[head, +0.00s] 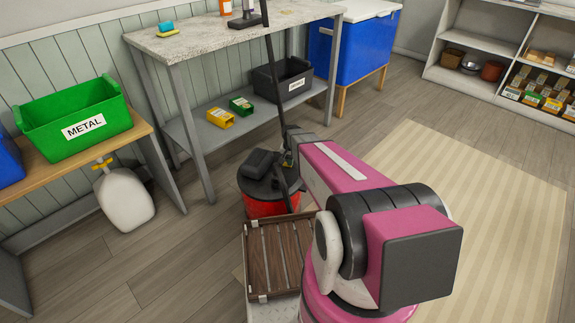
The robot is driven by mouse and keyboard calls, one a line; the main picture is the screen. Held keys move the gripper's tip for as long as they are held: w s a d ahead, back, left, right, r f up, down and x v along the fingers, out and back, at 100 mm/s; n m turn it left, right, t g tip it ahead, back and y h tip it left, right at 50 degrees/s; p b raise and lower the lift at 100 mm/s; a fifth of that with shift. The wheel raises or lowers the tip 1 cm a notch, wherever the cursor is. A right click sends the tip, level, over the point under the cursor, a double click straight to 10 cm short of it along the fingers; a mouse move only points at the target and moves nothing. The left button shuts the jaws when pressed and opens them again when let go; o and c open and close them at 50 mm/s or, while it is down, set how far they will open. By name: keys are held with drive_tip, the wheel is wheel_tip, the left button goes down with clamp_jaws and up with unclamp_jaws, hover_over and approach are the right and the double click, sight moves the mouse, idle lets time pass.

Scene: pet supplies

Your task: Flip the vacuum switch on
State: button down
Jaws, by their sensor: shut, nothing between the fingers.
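The vacuum is a red drum (263,208) with a black lid and motor housing (259,164), standing on the floor in front of the grey workbench. A long black wand (272,75) rises beside it, up past the bench top. My pink arm reaches in from the lower right, and its dark end is over the right side of the vacuum lid. My gripper (288,159) is small in view there and partly hidden by my arm; it is shut with nothing held. I cannot make out the switch or whether the gripper touches the lid.
The grey workbench (190,45) stands behind, with yellow and green bins and a dark bin on its lower shelf. A green METAL bin (75,112) sits on a wooden table at left, near a white tank (124,198). A striped rug (480,200) lies clear at right.

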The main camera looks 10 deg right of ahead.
drive_tip(key=shift+f, duration=0.2)
drive_tip(key=shift+r, duration=3.5)
drive_tip(key=s+r+n, duration=0.2)
drive_tip(key=s+r, duration=0.4)
drive_tip(key=s, duration=0.4)
drive_tip(key=s+r+n, duration=0.2)
drive_tip(key=s+r, duration=0.5)
drive_tip(key=s, duration=0.4)
drive_tip(key=shift+s+n, duration=0.15)
drive_tip(key=shift+n, duration=0.25)
